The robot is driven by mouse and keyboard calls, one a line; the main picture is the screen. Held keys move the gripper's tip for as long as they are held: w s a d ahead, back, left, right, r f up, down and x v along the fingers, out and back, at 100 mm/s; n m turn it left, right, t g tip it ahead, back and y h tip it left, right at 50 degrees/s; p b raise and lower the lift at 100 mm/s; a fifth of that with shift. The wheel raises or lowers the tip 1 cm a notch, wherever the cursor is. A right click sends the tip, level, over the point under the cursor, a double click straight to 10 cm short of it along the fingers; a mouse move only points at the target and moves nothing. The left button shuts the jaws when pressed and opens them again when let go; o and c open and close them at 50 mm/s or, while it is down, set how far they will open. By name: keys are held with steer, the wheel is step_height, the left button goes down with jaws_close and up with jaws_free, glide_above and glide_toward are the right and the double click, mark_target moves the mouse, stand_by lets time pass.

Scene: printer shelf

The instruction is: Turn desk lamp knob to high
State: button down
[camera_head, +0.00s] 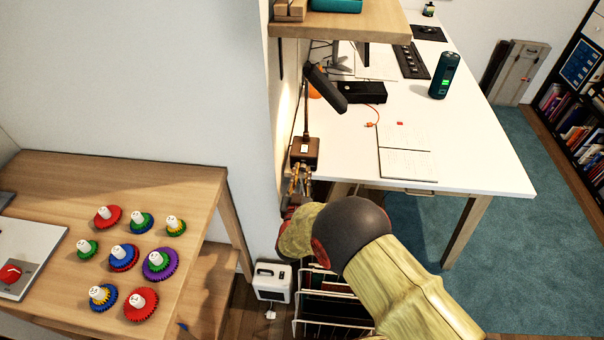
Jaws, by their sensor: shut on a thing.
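The desk lamp stands at the near left corner of the white desk, beside the wall. It has a dark tilted head (326,90), a thin upright stem and a brown box-like base (304,149). A warm glow shows on the wall beside it. My gripper (298,172) is at the near side of the base, with its fingers up against it. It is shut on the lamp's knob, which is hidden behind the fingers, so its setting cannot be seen. My arm reaches in from the lower right.
The white desk (480,160) holds an open notebook (405,152), a dark green cylinder (444,75) and a black box (362,92) with an orange cable. A wooden shelf (345,24) overhangs the lamp. A wooden table (60,185) with several colored gears stands left. A white rack (325,300) is below.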

steer(key=shift+m, duration=0.8)
steer(key=c, duration=1.8)
jaws_free()
steer(key=shift+o, duration=0.7)
steer(key=shift+s+a, duration=0.1)
steer(key=s+a, duration=0.2)
steer(key=s, duration=0.9)
steer(key=shift+s, duration=0.3)
steer(key=shift+a, duration=0.1)
